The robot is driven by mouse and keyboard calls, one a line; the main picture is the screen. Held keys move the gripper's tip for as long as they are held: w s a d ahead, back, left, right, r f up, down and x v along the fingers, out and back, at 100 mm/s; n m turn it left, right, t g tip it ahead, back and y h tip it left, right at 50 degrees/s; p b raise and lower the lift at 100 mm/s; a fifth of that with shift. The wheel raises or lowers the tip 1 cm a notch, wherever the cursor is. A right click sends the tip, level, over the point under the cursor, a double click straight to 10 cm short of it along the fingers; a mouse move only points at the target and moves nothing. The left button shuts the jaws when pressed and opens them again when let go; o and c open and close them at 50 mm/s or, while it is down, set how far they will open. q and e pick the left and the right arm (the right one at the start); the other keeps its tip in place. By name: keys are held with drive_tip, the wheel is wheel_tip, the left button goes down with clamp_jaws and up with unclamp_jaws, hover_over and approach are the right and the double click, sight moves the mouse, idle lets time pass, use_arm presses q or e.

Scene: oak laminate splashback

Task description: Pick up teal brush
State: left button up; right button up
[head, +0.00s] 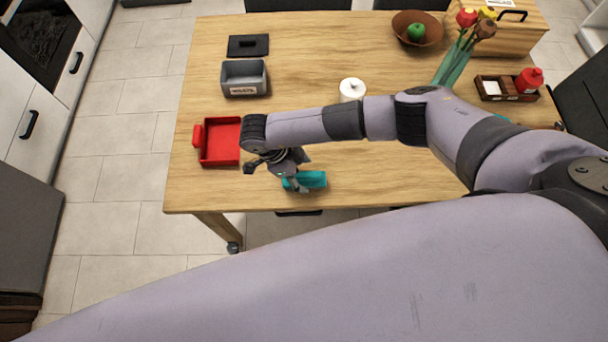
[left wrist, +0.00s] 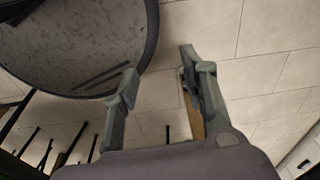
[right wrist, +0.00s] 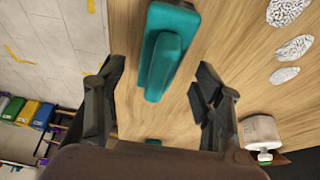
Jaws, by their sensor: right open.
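The teal brush (head: 312,180) lies on the wooden table near its front edge, partly hidden by my right gripper in the head view. My right gripper (head: 283,172) is over the brush's left part. In the right wrist view the brush (right wrist: 165,55), with a raised handle, lies between and beyond the spread fingers of my right gripper (right wrist: 162,68). The fingers stand apart from it, and the jaws are empty. My left gripper (left wrist: 158,65) shows only in the left wrist view. It is open and empty, with floor tiles behind it.
A red tray (head: 220,140) lies left of my right gripper on the table (head: 310,55). Behind it are a grey bin (head: 243,78) and a black plate (head: 248,45). A white jar (head: 352,90) stands behind my right arm. A round grey surface (left wrist: 75,40) is near my left gripper.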

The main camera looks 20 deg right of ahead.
drive_tip(key=shift+x, duration=1.2)
drive_tip(key=shift+c, duration=0.6)
drive_tip(key=c, duration=1.2)
